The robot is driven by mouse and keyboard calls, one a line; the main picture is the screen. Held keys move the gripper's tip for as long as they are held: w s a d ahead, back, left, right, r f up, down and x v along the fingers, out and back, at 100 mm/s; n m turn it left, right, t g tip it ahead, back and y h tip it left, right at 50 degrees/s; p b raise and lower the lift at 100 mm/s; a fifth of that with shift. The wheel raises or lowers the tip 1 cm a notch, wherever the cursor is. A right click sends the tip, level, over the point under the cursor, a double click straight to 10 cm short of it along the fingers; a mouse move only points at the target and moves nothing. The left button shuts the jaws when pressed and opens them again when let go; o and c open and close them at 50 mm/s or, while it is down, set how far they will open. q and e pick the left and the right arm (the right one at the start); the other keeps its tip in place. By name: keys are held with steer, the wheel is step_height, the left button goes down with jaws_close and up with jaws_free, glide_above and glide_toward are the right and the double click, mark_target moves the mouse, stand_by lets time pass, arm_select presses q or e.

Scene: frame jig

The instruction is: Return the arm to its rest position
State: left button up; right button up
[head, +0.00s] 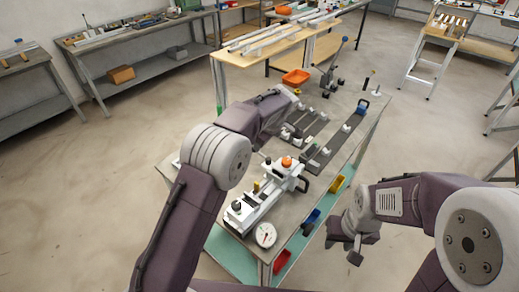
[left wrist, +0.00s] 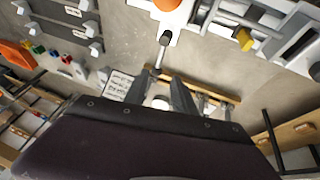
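My left arm (head: 228,160) reaches from the lower left over the workbench (head: 345,150), elbow raised. Its gripper is hidden behind the forearm in the head view. In the left wrist view the left gripper (left wrist: 156,80) shows two dark fingers standing apart, with no held part visible between them; a rod with a dark knob (left wrist: 164,38) shows just beyond the tips. My right gripper (head: 345,248) hangs beside the bench's right side, over the floor, its fingers apart and empty. A white clamping fixture (head: 262,200) with an orange knob (head: 287,162) stands on the bench, partly behind my left arm.
A dial gauge (head: 265,235) lies at the bench's near end. Yellow (head: 337,183), blue (head: 311,222) and red (head: 282,262) bins line its right side. Dark rails (head: 335,143) lie farther back. A wooden table (head: 250,52) stands behind. Floor to the right (head: 430,135) is clear.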

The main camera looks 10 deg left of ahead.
arm_select(q)
steer(key=shift+s+d+r, duration=0.15)
steer(key=shift+s+r, duration=0.1)
steer(key=shift+r, duration=0.4)
steer(key=a+r+n, duration=0.2)
steer(key=a+r, duration=0.3)
steer(key=a, duration=0.2)
steer(key=s+a+f+g, duration=0.1)
steer(key=s+a, duration=0.4)
steer(key=s, duration=0.3)
steer(key=s+f+m+g+h, duration=0.1)
steer(key=s+f+m, duration=0.5)
steer(key=s, duration=0.4)
steer(key=s+f+m+g+h, duration=0.1)
steer(key=s+f+m, duration=0.5)
steer(key=s, duration=0.5)
steer(key=shift+a+f+m+h, duration=0.25)
steer(key=shift+f+m+h, duration=0.1)
steer(key=shift+m, duration=0.35)
